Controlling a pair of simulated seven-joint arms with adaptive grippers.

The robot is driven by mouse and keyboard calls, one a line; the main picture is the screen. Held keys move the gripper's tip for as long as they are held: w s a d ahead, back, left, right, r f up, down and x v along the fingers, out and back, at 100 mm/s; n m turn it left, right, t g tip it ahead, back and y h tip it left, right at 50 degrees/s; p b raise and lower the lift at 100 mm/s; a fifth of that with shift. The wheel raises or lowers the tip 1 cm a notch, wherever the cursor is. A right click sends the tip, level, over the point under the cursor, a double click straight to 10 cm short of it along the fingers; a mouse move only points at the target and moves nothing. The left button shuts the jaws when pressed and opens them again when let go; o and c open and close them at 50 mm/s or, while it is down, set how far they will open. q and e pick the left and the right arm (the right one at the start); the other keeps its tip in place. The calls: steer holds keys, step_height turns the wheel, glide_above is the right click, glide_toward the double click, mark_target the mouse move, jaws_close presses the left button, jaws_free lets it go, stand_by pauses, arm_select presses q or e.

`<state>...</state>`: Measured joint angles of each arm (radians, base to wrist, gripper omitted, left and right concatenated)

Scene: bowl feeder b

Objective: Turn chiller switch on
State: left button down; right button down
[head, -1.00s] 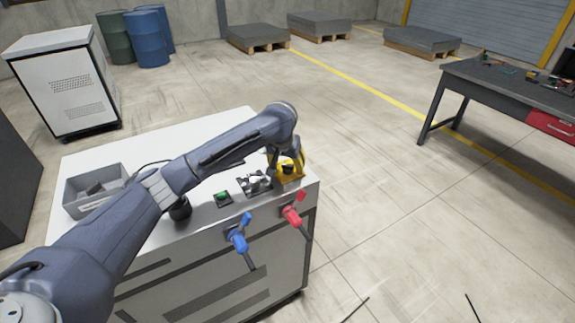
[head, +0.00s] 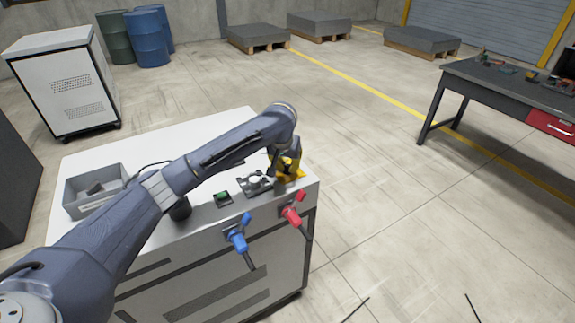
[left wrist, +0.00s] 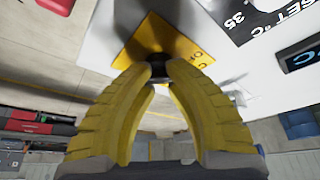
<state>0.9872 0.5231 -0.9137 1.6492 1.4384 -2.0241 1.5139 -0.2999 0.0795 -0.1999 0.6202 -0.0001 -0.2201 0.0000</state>
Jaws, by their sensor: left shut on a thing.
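The chiller (head: 262,255) is a white cabinet with its control panel on the sloped front edge of the top. At the panel's right end is a yellow plate (head: 299,176), also seen in the left wrist view (left wrist: 185,49) with lettering on it. A black switch knob (left wrist: 158,58) stands on this plate. My left gripper (left wrist: 158,70) has its two yellow fingers closed around the knob, at the plate. In the head view my left gripper (head: 286,166) partly hides the plate and hides the knob. My right gripper is not in view.
A blue-handled valve (head: 238,241) and a red-handled valve (head: 293,214) stick out of the front. A green switch (head: 223,197) and a gauge area (head: 255,182) lie left of the plate. A grey bin (head: 88,205) stands on the top's left.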

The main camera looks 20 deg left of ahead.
arm_select(q)
steer(key=shift+f, duration=0.1)
steer(key=m+h, duration=0.1)
steer(key=m, duration=0.3)
steer(key=shift+a+m+g+h, duration=0.15)
steer(key=shift+m+g+h, duration=0.15)
steer(key=shift+m+h, duration=0.1)
steer(key=m, duration=0.2)
steer(key=m+h, duration=0.1)
steer(key=m, duration=0.1)
steer(key=shift+a+m+g+h, duration=0.1)
steer(key=shift+m+g+h, duration=0.2)
steer(key=shift+g, duration=0.1)
steer(key=m+g, duration=0.1)
steer(key=m, duration=0.3)
steer(key=shift+f+h, duration=0.1)
steer(key=shift+h, duration=0.3)
steer(key=shift+w+m+g, duration=0.1)
steer(key=shift+m+g, duration=0.9)
steer(key=shift+m, duration=1.2)
steer(key=c, duration=0.9)
jaws_free()
steer(key=shift+w, duration=0.1)
